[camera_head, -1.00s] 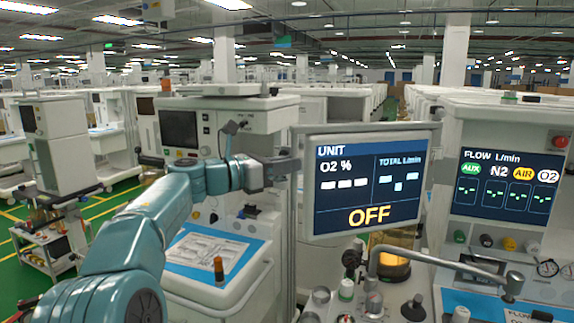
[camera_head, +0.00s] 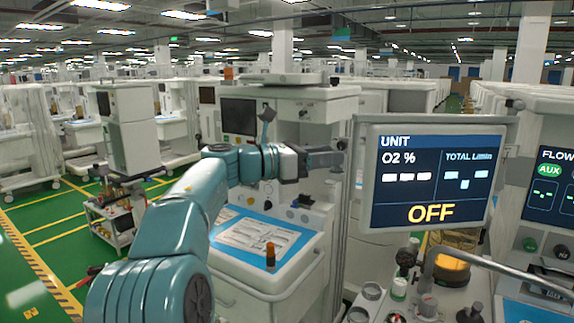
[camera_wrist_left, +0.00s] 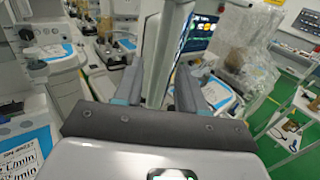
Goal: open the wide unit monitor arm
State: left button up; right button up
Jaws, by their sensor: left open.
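The wide unit monitor (camera_head: 432,178) is a flat white-framed screen reading UNIT, O2 % and OFF, right of centre in the head view. My left gripper (camera_head: 335,156) is open at the monitor's left edge, about mid-height. In the left wrist view, the monitor's pale edge (camera_wrist_left: 168,50) runs between the two spread fingers of my left gripper (camera_wrist_left: 157,90), with the lit screen turned to the right. I cannot tell whether either finger touches it. The arm that carries the monitor is hidden behind the screen. My right gripper does not show.
A second screen marked FLOW (camera_head: 550,190) stands at the right. A bent grey tube (camera_head: 490,262) and several knobs lie below the monitor. Green floor is open at the left.

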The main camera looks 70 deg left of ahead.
pick_arm(q)
jog(key=s+b, duration=0.1)
jog(key=s, duration=1)
jog(key=shift+a, duration=0.4)
